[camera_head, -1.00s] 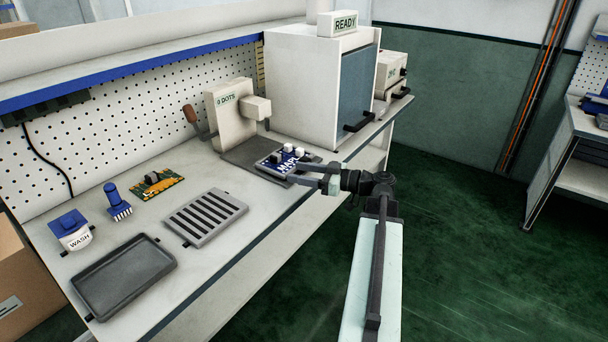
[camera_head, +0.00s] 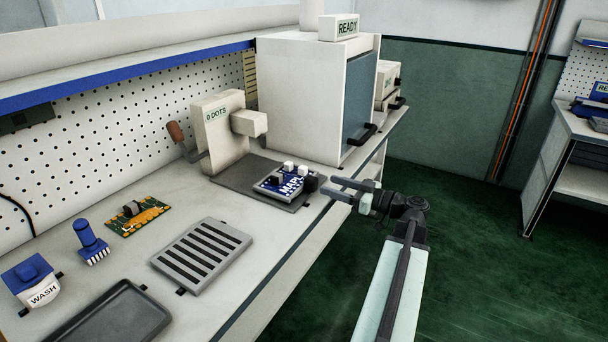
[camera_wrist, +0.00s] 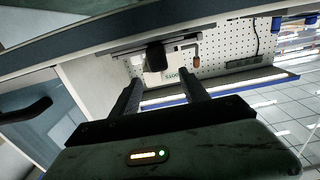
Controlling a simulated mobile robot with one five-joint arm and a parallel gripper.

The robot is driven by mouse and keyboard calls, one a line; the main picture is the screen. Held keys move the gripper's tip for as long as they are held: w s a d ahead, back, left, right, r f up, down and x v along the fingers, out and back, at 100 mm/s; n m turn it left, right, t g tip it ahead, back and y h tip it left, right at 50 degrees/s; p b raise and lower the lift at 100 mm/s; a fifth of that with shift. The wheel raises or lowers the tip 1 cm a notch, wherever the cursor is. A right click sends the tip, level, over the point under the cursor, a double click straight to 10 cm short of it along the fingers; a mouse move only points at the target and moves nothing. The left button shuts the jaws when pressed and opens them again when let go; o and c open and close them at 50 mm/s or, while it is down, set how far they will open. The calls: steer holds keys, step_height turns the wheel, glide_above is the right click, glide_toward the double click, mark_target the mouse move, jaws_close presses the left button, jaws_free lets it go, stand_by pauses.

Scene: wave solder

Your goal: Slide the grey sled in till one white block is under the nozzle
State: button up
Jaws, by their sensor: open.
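The grey sled (camera_head: 285,201) lies on the dark base plate (camera_head: 238,175) of the dispenser, near the bench's front edge. It carries a blue board (camera_head: 272,186) with white lettering and small white blocks (camera_head: 289,166). A black knob (camera_head: 312,184) is at its right end; a dark knob (camera_wrist: 157,58) also shows ahead in the wrist view. The nozzle head (camera_head: 249,123) juts from the cream dispenser marked "0 DOTS", behind and left of the board; no block is seen under it. My gripper (camera_head: 333,188) is open and empty, just right of the black knob, apart from it.
A white cabinet (camera_head: 305,100) with a "READY" sign and black handle stands behind the sled. Floor to the right is open.

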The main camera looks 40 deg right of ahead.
mark_target(317, 180)
steer(key=x, duration=0.8)
jaws_close()
stand_by(1.4)
